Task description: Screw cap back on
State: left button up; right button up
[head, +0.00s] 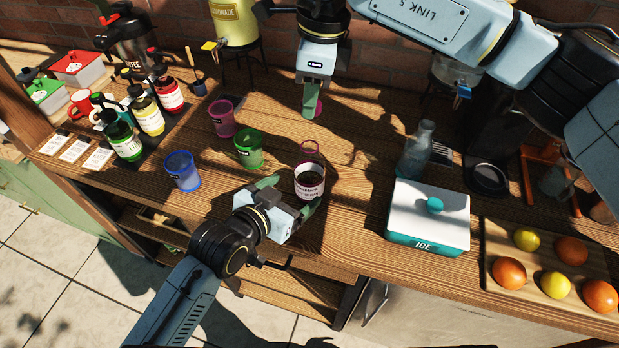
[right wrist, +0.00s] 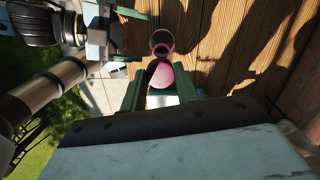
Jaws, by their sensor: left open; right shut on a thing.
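A jar (head: 310,186) with a pale label, pink lettering and dark contents stands on the wooden table in the head view. My left gripper (head: 298,191) is open, with its green fingers on either side of the jar's near side; I cannot tell if they touch it. My right gripper (head: 312,112) points down beyond the jar, shut on a pink cap (head: 319,107). The cap (right wrist: 160,75) also shows between the green fingers in the right wrist view, with a round jar mouth (right wrist: 161,37) past it. The cap and jar are apart.
Green (head: 248,149), blue (head: 182,171) and pink (head: 222,118) cups stand to the left. An ICE box (head: 428,217), glass bottle (head: 416,150) and fruit board (head: 540,262) stand right.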

aim_at(310, 179)
pick_arm(q)
jog(key=x, duration=0.7)
jog(key=shift+w+d, duration=0.2)
jog(key=shift+w, duration=0.05)
jog(key=c, duration=1.4)
jog(key=shift+c, duration=0.2)
pick_arm(e)
jog(key=shift+a+f, duration=0.1)
jog(key=shift+f, duration=2.4)
